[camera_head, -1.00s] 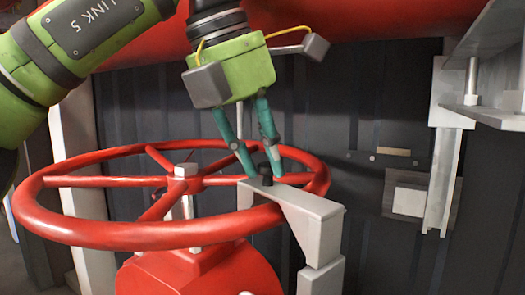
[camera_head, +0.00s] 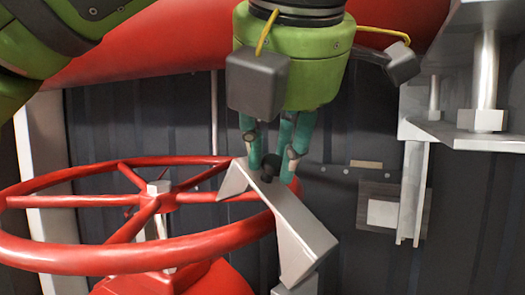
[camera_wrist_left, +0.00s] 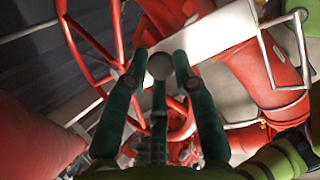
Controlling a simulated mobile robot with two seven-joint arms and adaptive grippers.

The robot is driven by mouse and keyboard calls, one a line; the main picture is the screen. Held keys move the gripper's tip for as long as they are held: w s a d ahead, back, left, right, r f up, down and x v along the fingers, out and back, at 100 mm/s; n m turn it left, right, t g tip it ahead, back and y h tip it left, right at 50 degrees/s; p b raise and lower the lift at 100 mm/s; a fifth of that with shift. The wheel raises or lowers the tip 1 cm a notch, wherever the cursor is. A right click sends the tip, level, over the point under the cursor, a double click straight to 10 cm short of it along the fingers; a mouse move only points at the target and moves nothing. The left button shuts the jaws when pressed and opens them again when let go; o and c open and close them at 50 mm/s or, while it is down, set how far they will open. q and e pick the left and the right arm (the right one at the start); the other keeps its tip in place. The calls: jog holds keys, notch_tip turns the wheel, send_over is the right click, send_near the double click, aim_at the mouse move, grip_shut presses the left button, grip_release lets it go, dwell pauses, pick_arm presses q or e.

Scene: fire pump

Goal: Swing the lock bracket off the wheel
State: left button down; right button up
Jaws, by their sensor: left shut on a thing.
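The red handwheel (camera_head: 125,259) has spokes meeting at a hub nut (camera_head: 158,188). The light grey lock bracket (camera_head: 296,232) lies across the right part of its rim in the head view, its bent free end (camera_head: 232,180) pointing down. I cannot tell whether that end is clear of the rim. My left gripper (camera_head: 271,165), with teal fingers, is shut on the dark knob (camera_head: 269,172) on top of the bracket. The round knob (camera_wrist_left: 160,66) also shows between the fingertips in the left wrist view, against the pale bracket (camera_wrist_left: 220,33). My right gripper is not in view.
A large red pipe (camera_head: 190,50) crosses behind my left arm. A grey steel bracket with bolts (camera_head: 485,110) juts out at the upper right. A dark ribbed wall (camera_head: 340,215) stands behind. A red pipe (camera_wrist_left: 262,75) also shows in the left wrist view.

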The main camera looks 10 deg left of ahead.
pick_arm(q)
jog(key=shift+s+d+r+t, duration=0.1)
jog(key=shift+s+d+t, duration=0.2)
jog(key=c, duration=1)
grip_release()
jog(key=shift+w, duration=0.1)
jog(key=v, duration=0.7)
jog(key=shift+d+r, duration=0.2)
